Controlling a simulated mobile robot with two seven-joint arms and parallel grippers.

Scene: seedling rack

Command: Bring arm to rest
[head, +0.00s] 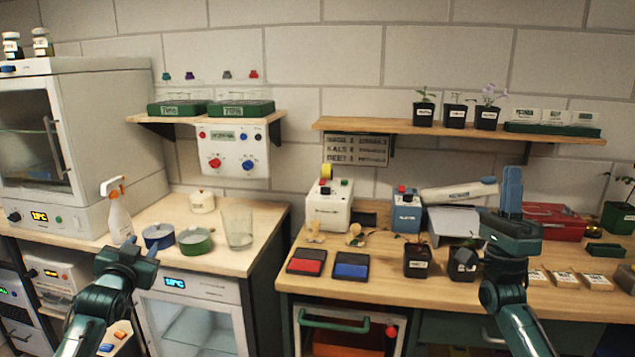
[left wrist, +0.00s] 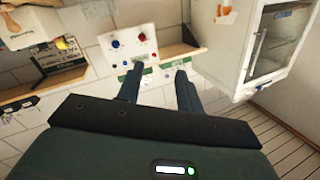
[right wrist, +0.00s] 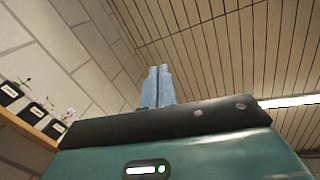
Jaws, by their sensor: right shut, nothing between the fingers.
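My left gripper (head: 141,246) is in front of the left bench, near the spray bottle and the blue pot. In the left wrist view (left wrist: 159,76) its two fingers stand apart with nothing between them, so it is open. My right gripper (head: 512,172) is raised in front of the right bench, fingers pointing up. In the right wrist view (right wrist: 157,72) its fingers are together and empty. It hides part of the bench top and wall behind it.
A spray bottle (head: 118,212), blue pot (head: 158,237), green pot (head: 197,242) and glass beaker (head: 238,228) stand on the left bench. Black plant pots (head: 417,262) stand near my right gripper. A wall shelf (head: 455,128) holds seedlings. Red (head: 306,262) and blue (head: 350,266) pads lie flat.

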